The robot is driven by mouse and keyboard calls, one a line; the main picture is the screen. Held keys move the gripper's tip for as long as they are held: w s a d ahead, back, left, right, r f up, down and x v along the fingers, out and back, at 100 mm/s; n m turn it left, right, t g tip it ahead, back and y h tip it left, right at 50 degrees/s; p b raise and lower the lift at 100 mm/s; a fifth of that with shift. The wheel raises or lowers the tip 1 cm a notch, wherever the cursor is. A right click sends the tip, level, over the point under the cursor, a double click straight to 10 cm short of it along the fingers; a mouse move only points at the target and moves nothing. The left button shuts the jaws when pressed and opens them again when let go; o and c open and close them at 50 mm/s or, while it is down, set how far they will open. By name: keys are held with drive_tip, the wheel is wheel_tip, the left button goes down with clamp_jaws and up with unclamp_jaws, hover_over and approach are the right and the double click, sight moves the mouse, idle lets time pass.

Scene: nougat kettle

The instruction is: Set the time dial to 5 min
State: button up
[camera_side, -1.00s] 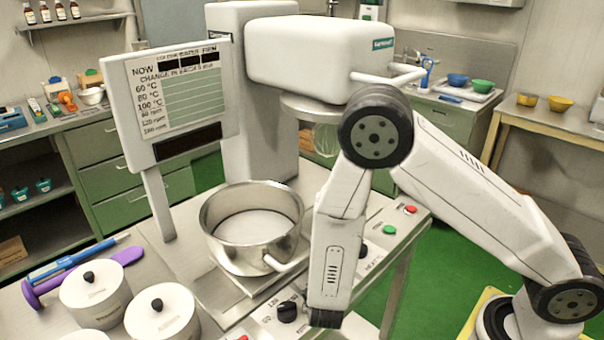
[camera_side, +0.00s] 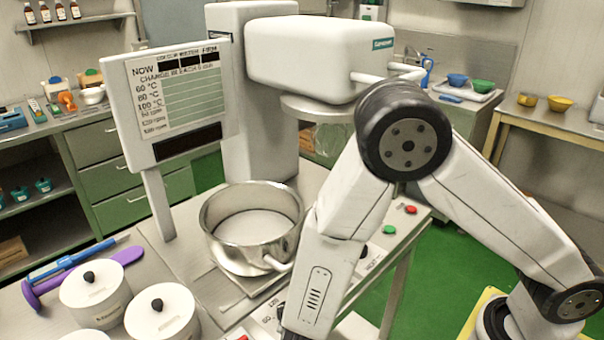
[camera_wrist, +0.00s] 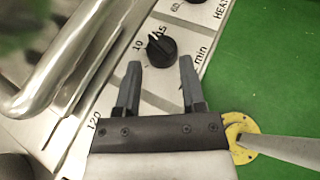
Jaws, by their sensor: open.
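A round black dial (camera_wrist: 162,49) sits on the pale panel in the wrist view, with "min" printed to its right and "10" to its left. A small pale mark shows on its upper edge, near a partly readable number; I cannot read the exact setting. My gripper (camera_wrist: 160,62) is open and empty. Its two dark fingers point toward the dial, one on each side of its line, with the dial just beyond the tips. Contact cannot be told. In the side view my arm's end reaches the panel's front edge and hides the gripper fingers and the dial.
A steel kettle (camera_side: 225,245) stands left of my arm; its rim and handle (camera_wrist: 40,70) show close by in the wrist view. Green and red buttons (camera_side: 389,229) lie on the panel to the right. White lidded jars (camera_side: 160,322) stand at the lower left.

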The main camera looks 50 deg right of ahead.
drive_tip(key=d+m+g, duration=0.1)
drive_tip(key=s+d+m+g, duration=0.1)
drive_tip(key=shift+s+d+r+m+g, duration=0.2)
drive_tip(key=shift+r+m+g, duration=0.1)
drive_tip(key=s+d+r+m+g+y, duration=0.15)
drive_tip(key=d+r+m+y, duration=0.35)
drive_tip(key=m, duration=0.6)
drive_tip(key=s+d+r+m+y, duration=0.1)
drive_tip(key=s+r+m+y, duration=0.1)
drive_tip(key=m+y, duration=0.7)
drive_tip(key=w+a+f+n+h, duration=0.1)
drive_tip(key=w+a+n+h, duration=0.1)
drive_tip(key=a+n, duration=0.6)
drive_tip(key=w+a+f+n+h, duration=0.2)
drive_tip(key=a+n, duration=0.7)
drive_tip(key=n, duration=1)
drive_tip(key=shift+w+a+f+t+h, duration=0.2)
drive_tip(key=shift+w+t+h, duration=0.35)
drive_tip(key=shift+w, duration=0.25)
